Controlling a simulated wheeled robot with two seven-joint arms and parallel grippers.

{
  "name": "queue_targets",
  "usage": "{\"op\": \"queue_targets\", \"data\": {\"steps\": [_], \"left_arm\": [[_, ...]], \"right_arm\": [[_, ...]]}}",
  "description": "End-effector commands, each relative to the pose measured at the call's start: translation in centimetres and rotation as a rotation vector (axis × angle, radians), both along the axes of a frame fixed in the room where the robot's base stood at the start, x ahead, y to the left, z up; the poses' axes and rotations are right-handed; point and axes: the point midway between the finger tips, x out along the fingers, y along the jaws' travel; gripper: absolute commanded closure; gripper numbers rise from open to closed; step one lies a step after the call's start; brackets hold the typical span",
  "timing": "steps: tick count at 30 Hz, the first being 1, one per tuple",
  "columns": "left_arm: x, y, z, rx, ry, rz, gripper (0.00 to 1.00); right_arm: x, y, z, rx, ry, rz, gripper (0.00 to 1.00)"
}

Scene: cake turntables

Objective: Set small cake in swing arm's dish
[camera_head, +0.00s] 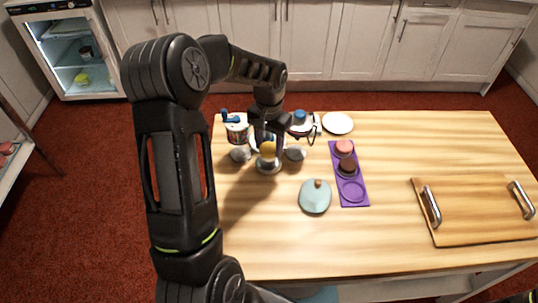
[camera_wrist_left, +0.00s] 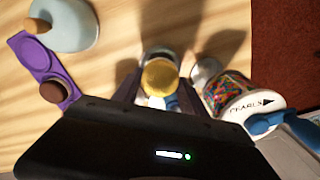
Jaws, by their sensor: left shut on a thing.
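My left gripper (camera_head: 267,139) points down at the left part of the table and is shut on a small yellow cake (camera_head: 268,149). The cake also shows between the fingers in the left wrist view (camera_wrist_left: 160,76). A silver dish (camera_head: 268,166) is directly under the cake; I cannot tell whether they touch. Two more small metal dishes stand on either side, one at the left (camera_head: 240,155) and one at the right (camera_head: 295,154). The gripper and arm partly hide the stand and swing arms behind. My right gripper is not in view.
A purple tray (camera_head: 357,190) holds a pink cake (camera_head: 344,147) and a brown cake (camera_head: 348,167); its front well is empty. A pale blue lid (camera_head: 314,200), a pearls jar (camera_wrist_left: 232,97), a white plate (camera_head: 338,123) and a board with metal handles (camera_head: 475,205) are around. The front table is clear.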

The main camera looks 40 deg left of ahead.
Motion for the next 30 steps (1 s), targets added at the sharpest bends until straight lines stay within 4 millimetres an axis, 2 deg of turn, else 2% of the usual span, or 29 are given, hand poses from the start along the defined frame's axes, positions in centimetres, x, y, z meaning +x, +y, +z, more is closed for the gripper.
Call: {"op": "queue_targets", "data": {"steps": [5, 12, 25, 26, 30], "left_arm": [[0.0, 0.0, -0.5, 0.0, 0.0, 0.0, 0.89], [0.0, 0.0, -3.8, 0.0, 0.001, 0.0, 0.89], [0.0, 0.0, -4.2, 0.0, 0.0, 0.0, 0.89], [0.0, 0.0, -4.1, 0.0, 0.0, 0.0, 0.49], [0.0, 0.0, -4.0, 0.0, 0.0, 0.0, 0.38]], "right_arm": [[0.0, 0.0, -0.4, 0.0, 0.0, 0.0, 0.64], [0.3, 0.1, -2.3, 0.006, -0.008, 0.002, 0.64], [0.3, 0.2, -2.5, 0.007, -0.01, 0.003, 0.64], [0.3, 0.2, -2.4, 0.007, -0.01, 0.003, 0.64], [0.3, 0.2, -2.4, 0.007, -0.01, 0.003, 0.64]]}}
